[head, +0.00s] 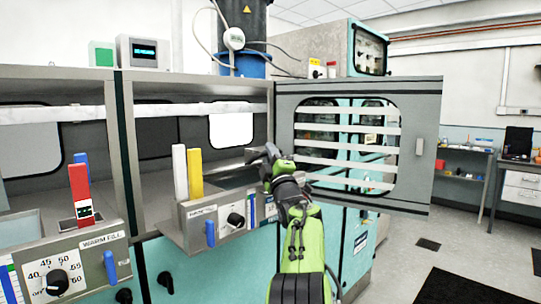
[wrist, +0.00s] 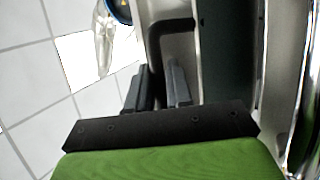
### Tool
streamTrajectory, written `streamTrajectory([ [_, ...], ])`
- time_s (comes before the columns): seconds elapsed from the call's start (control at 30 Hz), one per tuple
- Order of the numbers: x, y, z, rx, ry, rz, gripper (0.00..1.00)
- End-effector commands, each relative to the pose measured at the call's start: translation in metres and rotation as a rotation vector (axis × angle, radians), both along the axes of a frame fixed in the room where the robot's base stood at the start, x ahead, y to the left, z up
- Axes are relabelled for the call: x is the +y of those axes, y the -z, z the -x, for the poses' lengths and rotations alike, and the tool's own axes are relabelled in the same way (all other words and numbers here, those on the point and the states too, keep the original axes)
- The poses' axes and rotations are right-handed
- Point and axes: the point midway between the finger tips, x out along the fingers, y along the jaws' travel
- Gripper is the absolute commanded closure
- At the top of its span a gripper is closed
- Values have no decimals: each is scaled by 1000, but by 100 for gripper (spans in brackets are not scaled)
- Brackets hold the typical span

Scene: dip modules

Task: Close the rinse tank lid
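The middle tank module has a grey front panel (head: 225,222) with a knob and a blue lever. A dark surface (head: 236,180) shows in its top, partly hidden behind my arm; I cannot tell clearly whether it is the rinse tank lid or the tank's opening. My gripper (head: 268,158) is over the right side of this module. A dark flat panel (wrist: 225,60) lies just right of the fingers. I cannot tell whether they touch anything.
A windowed cabinet door (head: 418,150) stands open to the right, behind my arm. White (head: 180,172) and yellow (head: 195,174) upright handles stand left of my gripper. The left module has a red handle (head: 80,185) and a WARM FILL panel.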

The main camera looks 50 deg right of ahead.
Motion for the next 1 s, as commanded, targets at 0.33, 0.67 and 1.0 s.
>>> streamTrajectory([
  [0.33, 0, 0, 0, 0, -1, -1, 60],
  [0.67, 12, 16, 21, -2, 1, 0, 60],
  [1.0, 49, 57, 86, -5, 4, -3, 60],
])
